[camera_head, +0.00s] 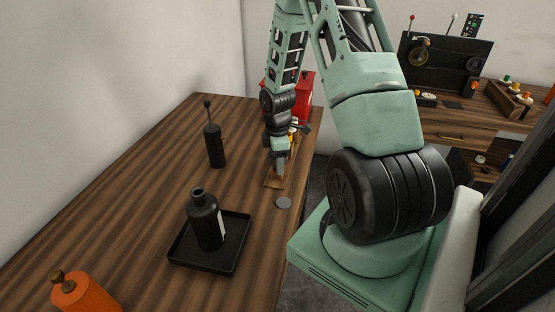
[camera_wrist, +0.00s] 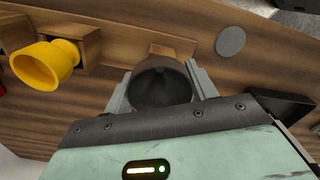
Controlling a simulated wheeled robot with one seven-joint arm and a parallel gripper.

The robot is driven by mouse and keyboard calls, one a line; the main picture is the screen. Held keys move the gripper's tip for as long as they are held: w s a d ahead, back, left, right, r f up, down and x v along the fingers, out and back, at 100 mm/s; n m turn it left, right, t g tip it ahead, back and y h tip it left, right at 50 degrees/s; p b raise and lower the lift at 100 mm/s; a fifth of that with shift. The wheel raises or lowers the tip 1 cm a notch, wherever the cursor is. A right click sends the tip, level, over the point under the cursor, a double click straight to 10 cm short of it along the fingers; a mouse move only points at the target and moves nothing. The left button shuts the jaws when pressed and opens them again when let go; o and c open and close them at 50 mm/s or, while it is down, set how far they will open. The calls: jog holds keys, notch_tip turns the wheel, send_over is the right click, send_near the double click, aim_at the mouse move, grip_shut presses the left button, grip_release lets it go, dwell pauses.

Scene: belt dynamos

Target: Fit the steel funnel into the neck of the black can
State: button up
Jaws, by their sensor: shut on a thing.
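The black can (camera_head: 204,222) stands upright on a black tray (camera_head: 236,262), its round neck facing up and a pale label on its right side. My gripper (camera_head: 279,168) is beyond the can and to its right, low over a small wooden stand (camera_head: 271,184). In the wrist view, my gripper (camera_wrist: 162,88) is shut on the steel funnel (camera_wrist: 160,78), a dark grey cone with its wide mouth toward the camera. The funnel is apart from the can. Its spout is hidden, and I cannot tell whether it still touches the stand.
A grey disc (camera_head: 283,202) lies between stand and tray. A dark lever-topped canister (camera_head: 214,146) stands behind the can; an orange container (camera_head: 82,292) is front left. A red object (camera_head: 305,88) is at the back.

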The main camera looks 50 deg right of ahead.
jog(key=shift+r+p, duration=2)
jog(key=shift+r, duration=0.3)
